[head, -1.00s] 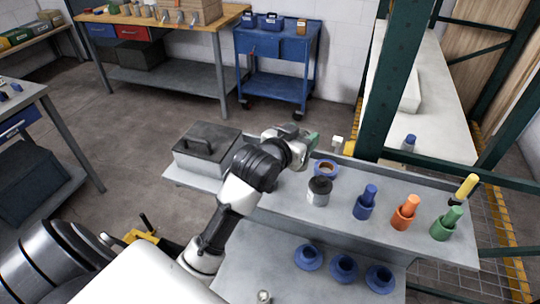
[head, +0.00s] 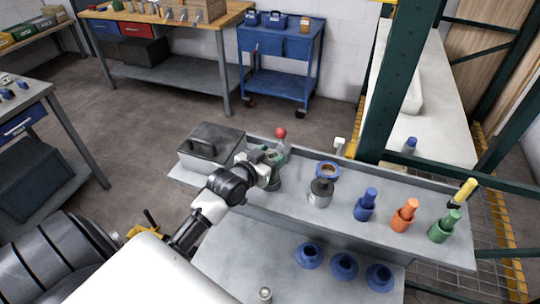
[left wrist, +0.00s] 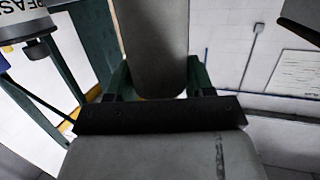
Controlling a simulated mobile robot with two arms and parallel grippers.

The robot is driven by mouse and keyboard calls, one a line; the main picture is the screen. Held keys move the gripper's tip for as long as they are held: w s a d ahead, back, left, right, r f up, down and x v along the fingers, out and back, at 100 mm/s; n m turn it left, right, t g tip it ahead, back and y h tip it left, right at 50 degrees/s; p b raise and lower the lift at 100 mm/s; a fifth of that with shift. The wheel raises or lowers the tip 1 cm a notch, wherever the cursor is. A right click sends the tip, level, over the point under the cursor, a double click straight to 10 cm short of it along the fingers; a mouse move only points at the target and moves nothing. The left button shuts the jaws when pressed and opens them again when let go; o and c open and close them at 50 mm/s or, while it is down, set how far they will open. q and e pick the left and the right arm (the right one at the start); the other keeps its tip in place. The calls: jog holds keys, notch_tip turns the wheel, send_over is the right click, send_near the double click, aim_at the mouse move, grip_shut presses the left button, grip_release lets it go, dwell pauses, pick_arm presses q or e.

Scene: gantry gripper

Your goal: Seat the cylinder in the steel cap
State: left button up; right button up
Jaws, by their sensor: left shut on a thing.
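My left gripper (head: 273,162), with green fingers, is over the left part of the grey bench. In the left wrist view it is shut on a grey, round-ended cylinder (left wrist: 152,45), which stretches up out of that picture. In the head view the gripper largely hides what it holds. A grey piece with a red ball (head: 280,132) shows just behind the fingers; I cannot tell whether it is held. A steel cap (head: 319,197) with a dark top stands on the bench, right of the gripper and apart from it. My right gripper is not in view.
A blue ring (head: 327,169) lies behind the steel cap. Blue (head: 364,209), orange (head: 404,217) and green (head: 444,227) pegs stand in cups to the right. A grey lidded box (head: 211,148) is left of the gripper. A dark green rack post (head: 398,85) rises behind the bench.

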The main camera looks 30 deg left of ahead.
pick_arm(q)
jog(key=o, duration=1.2)
jog(key=shift+f, duration=0.1)
jog(key=shift+s, duration=0.15)
jog(key=s+r+b, duration=0.2)
jog(key=s, duration=0.9)
jog(key=shift+s+a+r, duration=0.25)
jog(key=shift+a+r, duration=0.05)
jog(key=shift+r, duration=0.05)
